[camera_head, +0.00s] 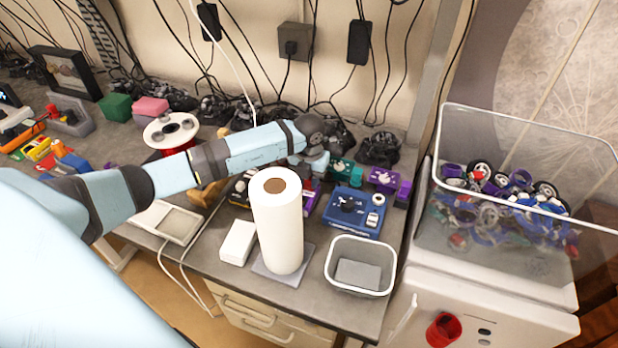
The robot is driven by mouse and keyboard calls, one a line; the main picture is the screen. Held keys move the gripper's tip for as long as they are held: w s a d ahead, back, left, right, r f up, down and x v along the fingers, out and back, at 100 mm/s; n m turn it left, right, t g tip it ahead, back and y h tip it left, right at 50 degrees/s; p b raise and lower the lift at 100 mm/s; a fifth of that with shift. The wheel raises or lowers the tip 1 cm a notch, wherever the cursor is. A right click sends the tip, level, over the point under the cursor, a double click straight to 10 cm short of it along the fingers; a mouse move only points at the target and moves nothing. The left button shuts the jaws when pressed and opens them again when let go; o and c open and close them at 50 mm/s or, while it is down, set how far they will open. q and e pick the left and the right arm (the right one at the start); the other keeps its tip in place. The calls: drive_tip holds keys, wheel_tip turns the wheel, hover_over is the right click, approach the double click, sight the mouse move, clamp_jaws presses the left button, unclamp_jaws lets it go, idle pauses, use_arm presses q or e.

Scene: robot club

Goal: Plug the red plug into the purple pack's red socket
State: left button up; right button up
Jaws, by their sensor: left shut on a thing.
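A purple pack (384,179) stands toward the back right of the workbench, next to a teal pack (345,172). Its red socket cannot be made out. My left arm reaches across from the left, and my left gripper (317,168) points down behind the top of a paper roll, left of the teal and purple packs. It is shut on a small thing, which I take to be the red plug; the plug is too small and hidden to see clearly. My right gripper is not in view.
A white paper roll (278,225) stands in front of the gripper. A blue pack (352,212), a grey bin (361,266) and a white box (238,242) crowd the bench. Cables hang along the wall. A clear crate (520,130) of parts stands right.

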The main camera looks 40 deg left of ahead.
use_arm(q)
drive_tip(key=shift+f, duration=0.2)
idle(0.4)
drive_tip(key=o, duration=0.9)
drive_tip(key=shift+o, duration=0.2)
wheel_tip(320, 180, up, 14)
drive_tip(key=b, duration=0.2)
drive_tip(key=shift+f, duration=0.15)
